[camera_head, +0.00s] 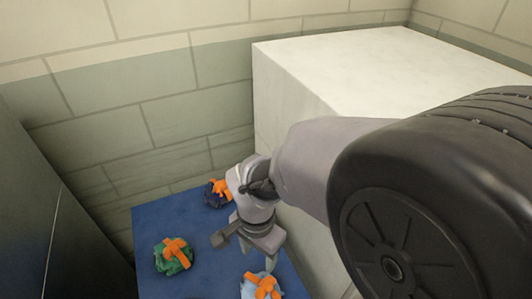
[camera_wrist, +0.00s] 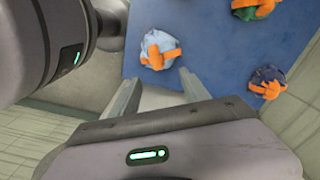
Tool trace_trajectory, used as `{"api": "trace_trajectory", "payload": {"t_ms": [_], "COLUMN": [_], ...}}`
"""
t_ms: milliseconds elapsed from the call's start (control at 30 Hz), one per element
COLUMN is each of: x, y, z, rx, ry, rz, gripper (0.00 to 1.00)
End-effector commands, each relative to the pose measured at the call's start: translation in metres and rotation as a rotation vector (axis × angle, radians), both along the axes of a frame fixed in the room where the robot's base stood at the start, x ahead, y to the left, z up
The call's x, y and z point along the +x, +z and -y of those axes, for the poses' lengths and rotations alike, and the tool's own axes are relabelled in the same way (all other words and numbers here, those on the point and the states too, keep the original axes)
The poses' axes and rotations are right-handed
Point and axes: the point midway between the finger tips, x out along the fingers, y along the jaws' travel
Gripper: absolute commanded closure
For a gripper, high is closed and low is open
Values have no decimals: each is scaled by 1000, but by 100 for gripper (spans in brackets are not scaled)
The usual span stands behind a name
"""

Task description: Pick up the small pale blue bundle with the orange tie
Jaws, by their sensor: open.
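The small pale blue bundle (camera_head: 260,287) with an orange tie lies on a blue surface (camera_head: 205,281), at the bottom edge of the head view. It also shows in the wrist view (camera_wrist: 152,41), at the top middle, beyond my fingertips. My gripper (camera_head: 271,263) is open and empty, close to the bundle in the head view. In the wrist view its two fingers (camera_wrist: 157,80) are spread apart, with the bundle ahead of the gap and not between them. I cannot tell the exact height of the fingers above the surface.
A green bundle (camera_head: 174,256) and a dark blue bundle (camera_head: 215,194), both with orange ties, lie on the same blue surface. A large white block (camera_head: 290,110) stands at the right. A block wall (camera_head: 120,120) runs behind, and a dark panel (camera_head: 50,210) stands at the left.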

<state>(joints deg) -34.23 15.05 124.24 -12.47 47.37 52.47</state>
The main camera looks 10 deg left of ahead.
Motion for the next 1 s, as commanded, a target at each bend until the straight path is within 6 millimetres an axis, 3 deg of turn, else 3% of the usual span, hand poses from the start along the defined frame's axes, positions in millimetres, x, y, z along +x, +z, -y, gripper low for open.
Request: {"api": "trace_trajectory", "payload": {"t_ms": [100, 300, 467, 700, 967, 1000], "x": [-2, -2, -1, -7, -6, -6], "y": [-43, -97, -115, -160, -163, -163], "z": [1, 2, 2, 5, 4, 4], "rx": [-3, -2, 0, 0, 1, 1], "ry": [0, 0, -1, 1, 0, 0], "rz": [-5, -3, -2, -2, 0, 0], "gripper": [46, 46, 46, 46, 46, 50]}}
